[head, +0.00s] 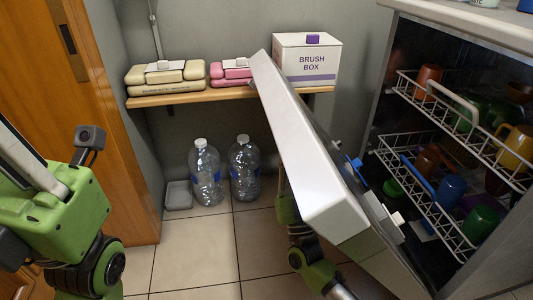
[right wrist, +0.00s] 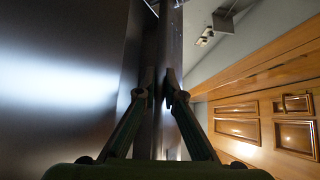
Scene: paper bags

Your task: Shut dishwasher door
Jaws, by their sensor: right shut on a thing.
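The dishwasher door (head: 310,170) is a tall white-edged panel. It stands partly open and tilted in the middle of the head view, swung out from the dark dishwasher cavity (head: 410,205). In the right wrist view, my right gripper (right wrist: 161,92) is shut on the thin edge of the dishwasher door (right wrist: 165,45), one finger on each side. In the head view the door hides this gripper; only part of my right arm shows below and behind it. My left arm is at the left edge, away from the door; its fingertips do not show.
Wire racks (head: 410,85) with coloured cups are inside the dishwasher. A wooden shelf (head: 200,97) behind the door holds a brush box (head: 308,65) and folded bundles. Two water bottles (head: 205,175) stand on the floor. A wooden door (head: 115,110) is at left. Open tile lies in front.

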